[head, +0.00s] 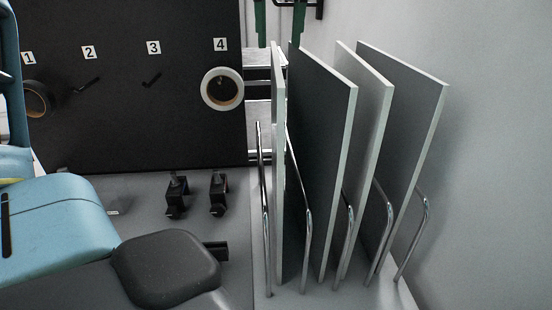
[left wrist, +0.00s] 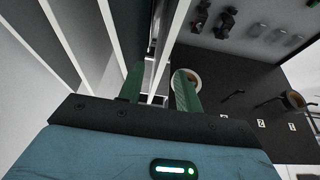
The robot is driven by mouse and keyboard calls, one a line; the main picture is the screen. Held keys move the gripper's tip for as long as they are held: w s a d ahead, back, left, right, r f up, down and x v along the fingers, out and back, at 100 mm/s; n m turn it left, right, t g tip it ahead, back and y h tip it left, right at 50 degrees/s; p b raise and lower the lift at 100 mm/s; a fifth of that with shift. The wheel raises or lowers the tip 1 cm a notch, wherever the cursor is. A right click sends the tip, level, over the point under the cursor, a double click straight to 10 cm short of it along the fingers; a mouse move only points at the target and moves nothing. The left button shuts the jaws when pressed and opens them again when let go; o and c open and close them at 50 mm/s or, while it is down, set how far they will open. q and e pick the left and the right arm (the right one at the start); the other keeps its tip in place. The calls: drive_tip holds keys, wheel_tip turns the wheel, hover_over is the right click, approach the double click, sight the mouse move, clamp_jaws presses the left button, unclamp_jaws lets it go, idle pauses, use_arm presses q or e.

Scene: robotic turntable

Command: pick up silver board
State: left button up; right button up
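Several flat grey boards with pale edges stand upright in a metal rack (head: 266,235) at the right of the head view. The leftmost board (head: 278,200) is seen nearly edge-on; the one beside it (head: 325,110) shows a dark grey face. I cannot tell by colour which is the silver board. My left gripper (head: 279,40) shows at the top of the head view, green fingers apart near the leftmost board's far upper end. In the left wrist view, the open gripper (left wrist: 158,78) has a pale board edge (left wrist: 172,40) between its fingers, with no visible grip. My right gripper is not in view.
A dark panel (head: 120,110) with numbered hooks stands left of the rack. A white tape roll (head: 207,90) hangs at hook 4 and a brown one (head: 37,98) at hook 1. Two black clamps (head: 176,195) (head: 219,193) lie below. A pale wall (head: 480,190) closes the right side.

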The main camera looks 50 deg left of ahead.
sight(277, 58)
use_arm(q)
drive_tip(key=shift+w+a+f, duration=0.15)
drive_tip(key=shift+a+f, duration=0.05)
drive_tip(key=shift+f, duration=0.15)
drive_tip(key=x, duration=0.5)
drive_tip(key=shift+s+f+p, duration=0.1)
drive_tip(key=shift+s+p, duration=0.15)
drive_tip(key=shift+p, duration=0.1)
drive_tip(key=shift+f, duration=0.3)
drive_tip(key=shift+c, duration=0.4)
clamp_jaws()
